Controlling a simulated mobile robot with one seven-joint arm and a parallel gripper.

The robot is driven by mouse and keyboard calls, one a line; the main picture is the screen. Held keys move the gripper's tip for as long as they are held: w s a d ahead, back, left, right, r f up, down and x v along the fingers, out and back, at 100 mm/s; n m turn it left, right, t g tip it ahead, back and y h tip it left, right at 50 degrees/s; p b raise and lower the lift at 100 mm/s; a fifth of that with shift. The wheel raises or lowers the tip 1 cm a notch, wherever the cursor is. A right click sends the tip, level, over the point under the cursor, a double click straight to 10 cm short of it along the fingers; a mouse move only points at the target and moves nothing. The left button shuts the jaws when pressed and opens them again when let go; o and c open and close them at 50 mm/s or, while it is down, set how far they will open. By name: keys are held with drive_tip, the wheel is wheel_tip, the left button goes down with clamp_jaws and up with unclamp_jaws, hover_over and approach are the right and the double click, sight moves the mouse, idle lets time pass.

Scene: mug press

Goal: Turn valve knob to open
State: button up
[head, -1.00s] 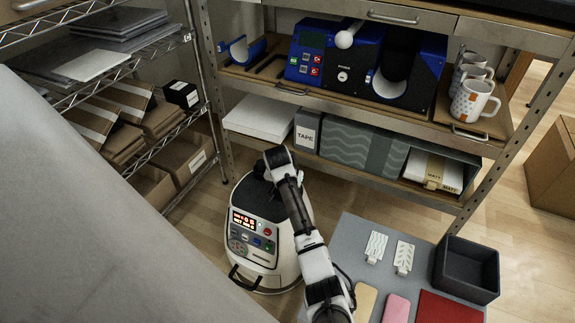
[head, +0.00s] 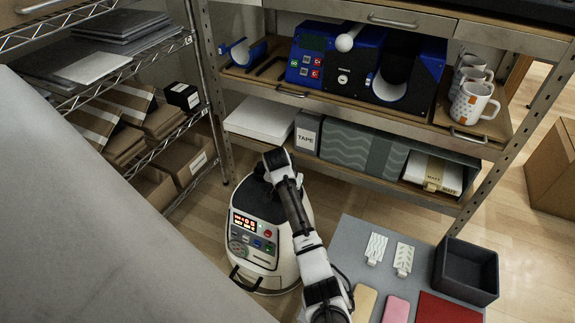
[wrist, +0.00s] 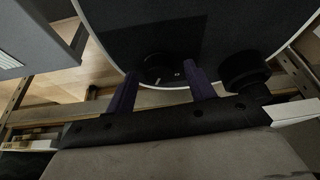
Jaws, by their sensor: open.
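A white tank machine (head: 252,267) with a dark top stands on the floor. It has a lit red display and coloured buttons on its front. In the wrist view its round dark top (wrist: 220,35) fills the upper middle. A small black round fitting (wrist: 157,62), perhaps the valve knob, shows between the fingertips of my gripper (wrist: 160,70). A second, larger black round fitting (wrist: 243,70) is right of the right finger. My gripper is open with two purple fingers. Contact with the fitting cannot be told. In the head view my arm reaches over the tank's top.
A shelf (head: 400,122) with a blue mug press (head: 330,60) and mugs (head: 472,103) stands behind the tank. A wire rack (head: 135,70) with boxes is at left. A grey mat (head: 345,235) with a dark tray (head: 466,270) lies at right.

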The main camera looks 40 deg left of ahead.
drive_tip(key=p+v, duration=0.2)
drive_tip(key=v, duration=1.1)
drive_tip(key=shift+s+r, duration=0.2)
drive_tip(key=shift+r, duration=0.2)
drive_tip(key=shift+d, duration=0.1)
